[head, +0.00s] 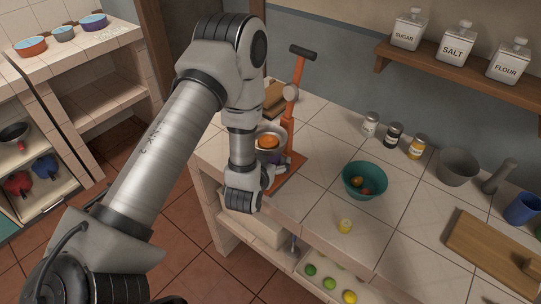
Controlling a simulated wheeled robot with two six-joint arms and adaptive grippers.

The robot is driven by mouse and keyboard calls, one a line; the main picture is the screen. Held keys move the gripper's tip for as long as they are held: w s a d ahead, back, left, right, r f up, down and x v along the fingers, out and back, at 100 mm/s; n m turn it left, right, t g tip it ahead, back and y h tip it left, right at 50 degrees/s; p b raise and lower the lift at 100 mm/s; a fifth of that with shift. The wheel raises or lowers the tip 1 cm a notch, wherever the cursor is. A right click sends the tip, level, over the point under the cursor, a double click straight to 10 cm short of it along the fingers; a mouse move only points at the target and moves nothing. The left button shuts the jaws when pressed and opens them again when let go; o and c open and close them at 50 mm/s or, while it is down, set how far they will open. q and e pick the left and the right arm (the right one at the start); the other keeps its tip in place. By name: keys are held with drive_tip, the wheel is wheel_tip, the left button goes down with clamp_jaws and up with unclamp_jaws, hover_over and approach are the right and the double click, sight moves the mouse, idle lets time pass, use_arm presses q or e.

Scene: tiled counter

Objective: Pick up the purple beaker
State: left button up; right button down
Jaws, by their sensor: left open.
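My left arm comes in from the left, and its gripper (273,177) is low over the counter's left end, at the base of the orange lever press (293,117). The gripper is open; its fingers are small in view and partly hidden by my wrist. A small purple patch (286,160), which looks like the purple beaker, shows just behind the fingers, under the press's metal bowl. Most of it is hidden by my gripper and wrist. I cannot tell whether the fingers touch it. My right gripper is not in view.
Jars (394,135), a grey mortar (458,167), a blue cup (523,208) and a cutting board (487,252) are farther right. The counter's front edge is close to my gripper.

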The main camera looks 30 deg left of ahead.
use_arm(q)
drive_tip(key=shift+w+f, duration=0.2)
drive_tip(key=shift+w, duration=0.1)
drive_tip(key=shift+s+r, duration=0.2)
drive_tip(key=shift+s, duration=0.1)
drive_tip(key=c, duration=0.4)
drive_tip(key=shift+s+r, duration=0.1)
drive_tip(key=shift+s, duration=0.05)
drive_tip(key=c, duration=0.9)
drive_tip(key=shift+w, duration=0.2)
